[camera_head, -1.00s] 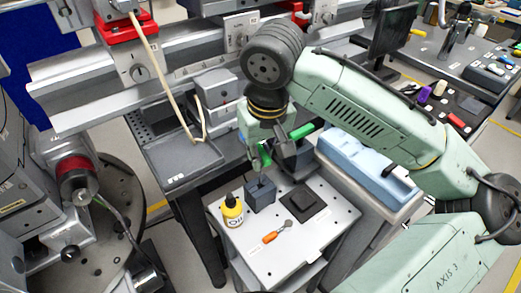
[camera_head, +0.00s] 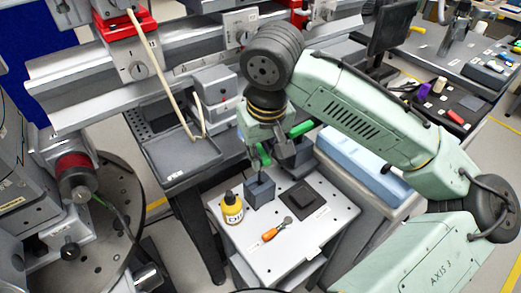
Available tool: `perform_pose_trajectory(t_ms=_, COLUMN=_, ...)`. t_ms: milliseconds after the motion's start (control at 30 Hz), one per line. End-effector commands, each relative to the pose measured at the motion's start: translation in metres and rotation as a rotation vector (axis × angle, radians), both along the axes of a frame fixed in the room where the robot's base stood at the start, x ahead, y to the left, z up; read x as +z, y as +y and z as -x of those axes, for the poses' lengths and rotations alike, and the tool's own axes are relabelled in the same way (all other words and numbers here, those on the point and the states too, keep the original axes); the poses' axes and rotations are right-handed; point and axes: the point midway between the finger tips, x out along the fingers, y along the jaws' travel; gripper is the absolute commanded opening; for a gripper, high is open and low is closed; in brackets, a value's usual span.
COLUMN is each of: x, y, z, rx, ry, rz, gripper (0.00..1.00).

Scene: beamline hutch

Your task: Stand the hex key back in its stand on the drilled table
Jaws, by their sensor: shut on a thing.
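My gripper (camera_head: 274,158) hangs from the arm over the back of the small drilled table (camera_head: 310,247), with green parts on either side of it. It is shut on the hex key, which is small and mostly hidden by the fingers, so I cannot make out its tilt. The stand, a dark grey block (camera_head: 261,191), is on the table just below and slightly left of the gripper. From this view I cannot tell whether the key touches the stand or is above it.
A yellow oil bottle (camera_head: 232,210) with a dark cap stands left of the block. An orange-handled tool (camera_head: 275,231) lies in front. A flat black pad (camera_head: 304,200) lies to the right. A light blue case (camera_head: 355,165) is beyond the right edge.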

Motion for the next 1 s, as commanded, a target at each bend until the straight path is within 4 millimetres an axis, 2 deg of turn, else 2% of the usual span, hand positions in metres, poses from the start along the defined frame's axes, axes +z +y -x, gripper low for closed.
perform_pose_trajectory(t_ms=1000, x=-0.043, y=0.0, z=0.0, rx=0.001, ry=0.0, rz=0.0, gripper=0.0)
